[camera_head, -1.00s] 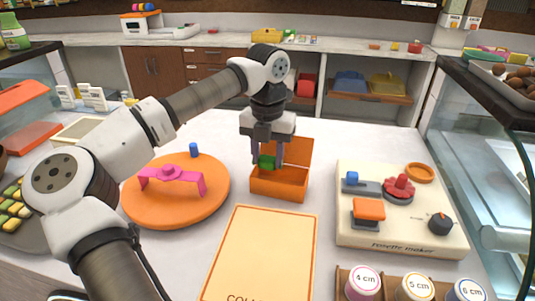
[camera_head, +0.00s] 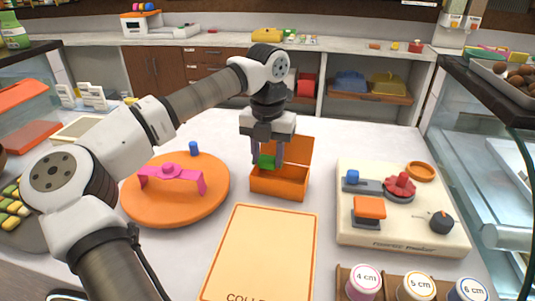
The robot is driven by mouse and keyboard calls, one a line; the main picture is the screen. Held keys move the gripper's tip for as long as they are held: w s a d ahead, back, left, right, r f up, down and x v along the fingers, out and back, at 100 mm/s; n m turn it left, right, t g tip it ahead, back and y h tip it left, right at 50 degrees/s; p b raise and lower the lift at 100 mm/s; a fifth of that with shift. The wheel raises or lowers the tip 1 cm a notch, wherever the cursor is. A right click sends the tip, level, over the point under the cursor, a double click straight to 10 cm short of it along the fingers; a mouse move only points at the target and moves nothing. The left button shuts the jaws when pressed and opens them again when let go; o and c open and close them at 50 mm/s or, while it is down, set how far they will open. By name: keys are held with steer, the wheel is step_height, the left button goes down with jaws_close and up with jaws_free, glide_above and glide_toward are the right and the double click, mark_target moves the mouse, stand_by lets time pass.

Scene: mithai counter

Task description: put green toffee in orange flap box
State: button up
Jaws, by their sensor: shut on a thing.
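The orange flap box (camera_head: 278,186) stands on the white counter in the middle of the view, its flap (camera_head: 299,149) raised at the back. My gripper (camera_head: 268,160) points down over the left part of the box. It is shut on the green toffee (camera_head: 267,162), a small green block that shows between the fingers at about the height of the box's rim. Whether the toffee touches the box floor is hidden by the front wall.
An orange round plate (camera_head: 170,212) with a pink handle stands to the left. A cream rosette maker (camera_head: 390,233) with knobs stands to the right. A yellow board (camera_head: 262,250) lies in front of the box. Labelled jars (camera_head: 415,287) stand at the front right.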

steer(key=shift+f+b, duration=0.5)
steer(key=shift+f, duration=0.15)
steer(key=o, duration=1)
steer(key=shift+r+p, duration=2.35)
steer(key=shift+r, duration=1.2)
